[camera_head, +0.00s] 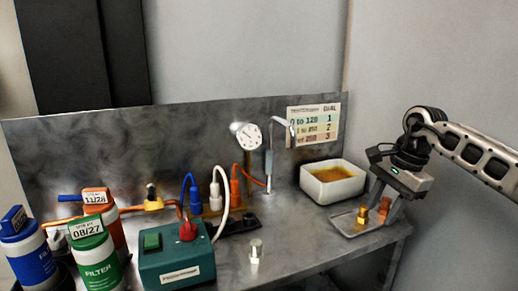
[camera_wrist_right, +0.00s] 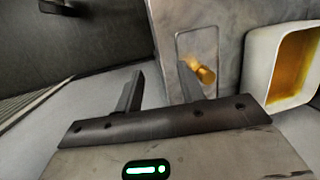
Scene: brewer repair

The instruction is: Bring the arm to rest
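My right arm comes in from the right in the head view. Its gripper (camera_head: 384,205) hangs beside the small metal tray (camera_head: 343,222) at the right end of the bench. In the right wrist view the two fingers of the gripper (camera_wrist_right: 160,75) stand apart with nothing between them. Brass pieces (camera_head: 362,215) lie on the tray; one brass piece (camera_wrist_right: 205,74) shows past a fingertip in the wrist view. I cannot tell whether the fingers touch the tray. My left gripper is not in view.
A white bin (camera_head: 332,186) with amber contents stands behind the tray. Filter canisters (camera_head: 93,258) stand at left. Floor right of the bench looks clear.

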